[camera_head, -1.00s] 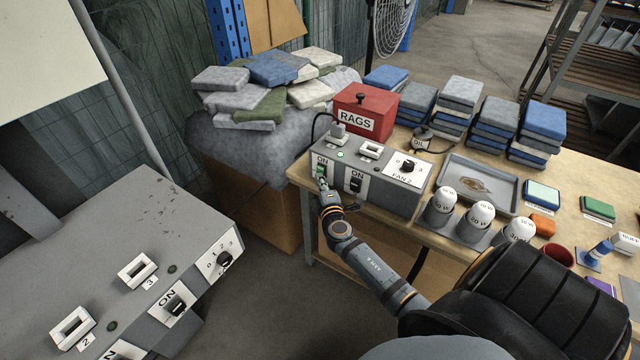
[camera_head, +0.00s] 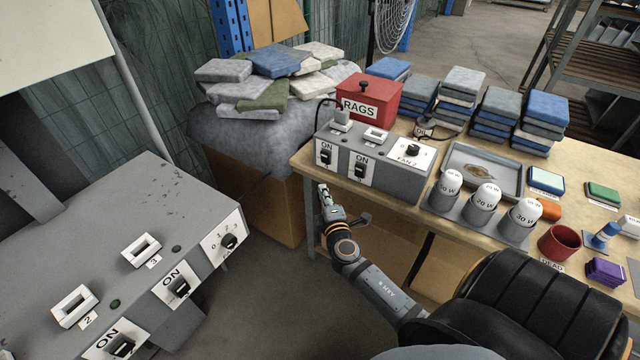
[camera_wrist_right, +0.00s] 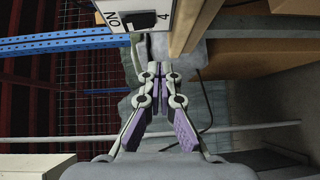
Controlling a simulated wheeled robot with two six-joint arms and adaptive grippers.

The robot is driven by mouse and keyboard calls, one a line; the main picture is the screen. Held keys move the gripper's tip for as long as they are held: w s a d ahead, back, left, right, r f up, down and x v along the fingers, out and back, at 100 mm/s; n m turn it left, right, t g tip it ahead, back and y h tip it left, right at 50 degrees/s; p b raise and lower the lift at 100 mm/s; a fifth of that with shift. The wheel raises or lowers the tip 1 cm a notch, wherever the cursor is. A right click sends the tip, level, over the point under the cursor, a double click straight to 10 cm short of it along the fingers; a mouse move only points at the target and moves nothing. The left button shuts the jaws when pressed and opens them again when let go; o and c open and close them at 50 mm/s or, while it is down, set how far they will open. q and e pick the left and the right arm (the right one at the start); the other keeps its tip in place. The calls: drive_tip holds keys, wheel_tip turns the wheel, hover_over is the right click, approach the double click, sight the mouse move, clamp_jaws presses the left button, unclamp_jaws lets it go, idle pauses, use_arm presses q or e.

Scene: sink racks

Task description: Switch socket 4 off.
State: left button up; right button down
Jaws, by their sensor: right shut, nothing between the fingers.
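The grey switch box (camera_head: 375,165) stands on the table's left end. Its leftmost rocker switch (camera_head: 326,156), black on a white ON plate, is at the box's left end. The right wrist view shows a black rocker (camera_wrist_right: 141,21) at the top, with labels ON and 4. A white plug (camera_head: 342,122) with a black cable sits on top of the box. My right gripper (camera_head: 323,188) is shut and empty, below and apart from the plate. Its closed fingertips (camera_wrist_right: 153,70) point toward the switch. My left gripper is out of view.
A second grey box (camera_head: 130,230) with several switches and a dial stands at left. The red RAGS box (camera_head: 368,98) is behind the switch box. White lamps in grey cups (camera_head: 482,210) stand to its right. Open floor lies between the boxes.

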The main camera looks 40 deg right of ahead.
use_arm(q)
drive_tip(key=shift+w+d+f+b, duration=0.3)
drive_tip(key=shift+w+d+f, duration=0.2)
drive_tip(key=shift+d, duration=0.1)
use_arm(e)
drive_tip(key=v, duration=0.4)
drive_tip(key=shift+w+a, duration=0.1)
drive_tip(key=shift+a, duration=0.05)
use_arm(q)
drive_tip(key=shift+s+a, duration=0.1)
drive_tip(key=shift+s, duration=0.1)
